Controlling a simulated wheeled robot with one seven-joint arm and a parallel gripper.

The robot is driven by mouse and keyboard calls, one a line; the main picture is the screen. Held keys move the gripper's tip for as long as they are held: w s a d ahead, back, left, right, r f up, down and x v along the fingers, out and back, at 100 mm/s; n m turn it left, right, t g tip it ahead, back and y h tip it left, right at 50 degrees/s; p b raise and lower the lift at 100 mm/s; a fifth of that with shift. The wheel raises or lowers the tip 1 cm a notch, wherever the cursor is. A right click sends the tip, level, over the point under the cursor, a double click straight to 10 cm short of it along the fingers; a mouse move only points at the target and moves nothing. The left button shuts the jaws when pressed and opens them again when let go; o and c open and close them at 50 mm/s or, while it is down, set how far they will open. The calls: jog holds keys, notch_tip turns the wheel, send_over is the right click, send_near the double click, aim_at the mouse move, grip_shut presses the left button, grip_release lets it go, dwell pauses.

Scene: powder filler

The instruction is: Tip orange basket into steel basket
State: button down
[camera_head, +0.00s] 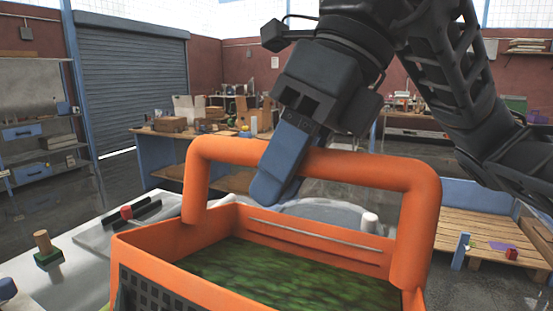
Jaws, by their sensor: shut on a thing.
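The orange basket (144,250) fills the lower middle of the head view, with a thick orange handle (370,170) arched over it. Green, leafy-looking contents (265,270) lie inside. My gripper (275,190) comes down from above and is shut on the handle, left of its middle. Its blue fingers cross the handle bar. The basket looks roughly upright; its bottom is cut off by the frame. A pale, round-edged surface (335,212) shows behind the basket, mostly hidden; I cannot tell if it is the steel basket.
A pale worktop (82,262) lies at left with a green block and wooden peg (46,249) and a small red piece (126,212). A wooden pallet (480,233) is at right. A cluttered workbench (160,151) stands behind. Open floor lies between.

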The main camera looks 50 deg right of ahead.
jog(key=d+f+y, duration=0.1)
jog(key=f+y, duration=0.1)
jog(key=w+d+f+m+g+y+b, duration=0.1)
jog(key=d+y, duration=0.1)
jog(key=d+f+y, duration=0.1)
jog(key=f+y, duration=0.1)
jog(key=y, duration=0.1)
jog(key=shift+w+d+f+m+b, duration=0.15)
jog(key=shift+d+f+m+b, duration=0.2)
jog(key=shift+m+b, duration=0.05)
jog(key=f+y+b, duration=0.1)
jog(key=b, duration=0.1)
jog(key=f+y+b, duration=0.1)
jog(key=b, duration=0.1)
jog(key=f+m+y+b, duration=0.1)
jog(key=b, duration=0.1)
jog(key=shift+w+d+f+g, duration=0.1)
jog(key=shift+d+f+g, duration=0.05)
jog(key=shift+d+g, duration=0.2)
jog(key=shift+y, duration=0.3)
